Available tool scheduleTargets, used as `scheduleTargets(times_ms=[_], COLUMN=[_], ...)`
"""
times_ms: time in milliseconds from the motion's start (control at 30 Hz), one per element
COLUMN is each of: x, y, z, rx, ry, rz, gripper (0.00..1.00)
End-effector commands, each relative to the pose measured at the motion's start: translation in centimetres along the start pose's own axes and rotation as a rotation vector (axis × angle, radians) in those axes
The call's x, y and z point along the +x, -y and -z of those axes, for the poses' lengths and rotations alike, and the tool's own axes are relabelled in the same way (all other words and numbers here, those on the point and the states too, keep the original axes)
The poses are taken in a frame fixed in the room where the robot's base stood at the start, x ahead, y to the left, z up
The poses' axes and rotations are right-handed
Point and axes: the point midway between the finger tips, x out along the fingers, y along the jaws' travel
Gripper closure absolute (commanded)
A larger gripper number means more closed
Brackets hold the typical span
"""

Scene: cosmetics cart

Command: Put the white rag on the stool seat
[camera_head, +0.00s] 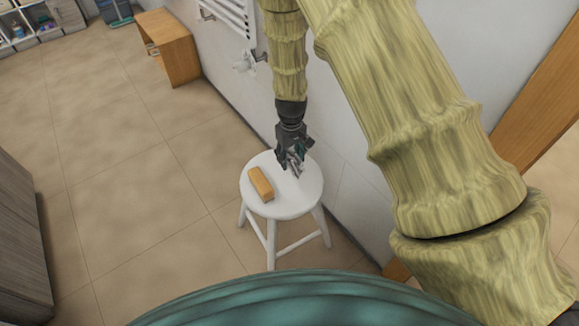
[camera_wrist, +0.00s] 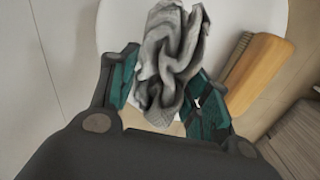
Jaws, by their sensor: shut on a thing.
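The white rag (camera_wrist: 168,58) is crumpled, with grey folds, between the two fingers of my gripper (camera_wrist: 165,95) in the wrist view. My gripper (camera_head: 291,168) is shut on it over the white round stool seat (camera_head: 298,201) in the head view. There the rag is mostly hidden by the gripper. The seat (camera_wrist: 118,22) also shows behind the rag in the wrist view. I cannot tell whether the rag touches the seat.
A white wall with a radiator (camera_head: 232,14) stands close behind the stool. A wooden desk (camera_head: 170,46) is at the back left. The tiled floor left of the stool is clear.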

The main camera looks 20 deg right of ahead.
Motion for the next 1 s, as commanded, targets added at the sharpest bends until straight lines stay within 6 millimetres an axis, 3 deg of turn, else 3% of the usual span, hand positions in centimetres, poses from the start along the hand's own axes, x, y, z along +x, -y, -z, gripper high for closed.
scheduleTargets(times_ms=[400, 800, 833, 900, 933, 1000], x=[4.1, 4.5, 4.5, 4.5, 4.5, 4.5], y=[0.0, 0.0, 0.0, 0.0, 0.0, 0.0], z=[0.0, 0.0, 0.0, 0.0, 0.0, 0.0], rx=[0.001, 0.000, 0.001, 0.000, 0.000, 0.000], ry=[0.000, -0.001, -0.001, -0.001, -0.001, -0.001], rz=[0.000, 0.000, 0.000, 0.000, 0.000, 0.000], gripper=[0.62, 0.62, 0.49, 0.36, 0.31, 0.31])
